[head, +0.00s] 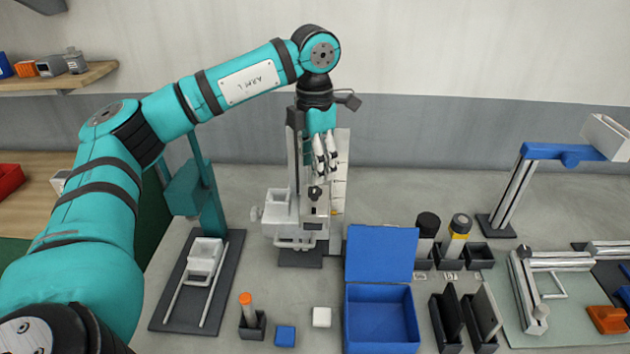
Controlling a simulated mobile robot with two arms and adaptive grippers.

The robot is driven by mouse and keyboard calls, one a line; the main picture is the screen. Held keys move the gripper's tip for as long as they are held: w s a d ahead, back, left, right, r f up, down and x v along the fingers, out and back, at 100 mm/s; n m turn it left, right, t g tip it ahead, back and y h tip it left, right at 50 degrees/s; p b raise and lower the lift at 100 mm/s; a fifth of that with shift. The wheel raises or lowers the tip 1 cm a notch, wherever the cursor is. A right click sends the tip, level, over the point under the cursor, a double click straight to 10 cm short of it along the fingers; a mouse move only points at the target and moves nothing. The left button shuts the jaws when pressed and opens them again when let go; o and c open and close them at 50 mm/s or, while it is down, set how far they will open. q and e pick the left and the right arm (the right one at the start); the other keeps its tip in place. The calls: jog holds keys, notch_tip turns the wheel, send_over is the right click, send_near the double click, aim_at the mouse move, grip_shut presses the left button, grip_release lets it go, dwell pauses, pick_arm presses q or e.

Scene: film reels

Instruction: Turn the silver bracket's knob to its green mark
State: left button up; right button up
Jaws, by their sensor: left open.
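The silver bracket (279,207) is fitted low on an upright column stand at the middle of the bench. A small dark knob (315,193) shows at its right side, and a paler round knob-like end sticks out at its left. I cannot make out a green mark at this size. My left gripper (327,170) points down in front of the column, with its pale fingers a little apart and nothing seen between them. Its tips are just above and slightly right of the dark knob; I cannot tell whether they touch it. My right gripper is out of view.
An open blue box (382,318) stands in front to the right. A white cube (321,317), a blue block (285,336) and an orange-topped cylinder (248,305) in a dark holder lie in front. A teal stand (190,192) is left. Dark holders and bottles stand right.

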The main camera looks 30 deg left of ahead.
aim_at(314, 190)
pick_arm(q)
jog(key=f+p, duration=0.1)
jog(key=f, duration=0.3)
jog(key=shift+s, duration=0.2)
jog(key=shift+w+f, duration=0.1)
jog(key=shift+f, duration=0.55)
grip_shut()
jog(key=shift+f, duration=0.1)
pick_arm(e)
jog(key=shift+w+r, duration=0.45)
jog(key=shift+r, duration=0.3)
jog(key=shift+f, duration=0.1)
pick_arm(q)
jog(key=m+b, duration=0.2)
jog(key=m, duration=0.1)
jog(key=shift+f+m, duration=0.15)
jog(key=shift+m, duration=0.15)
jog(key=shift+r+m+b, duration=0.2)
jog(key=shift+m+b, duration=0.45)
jog(key=shift+m, duration=1.25)
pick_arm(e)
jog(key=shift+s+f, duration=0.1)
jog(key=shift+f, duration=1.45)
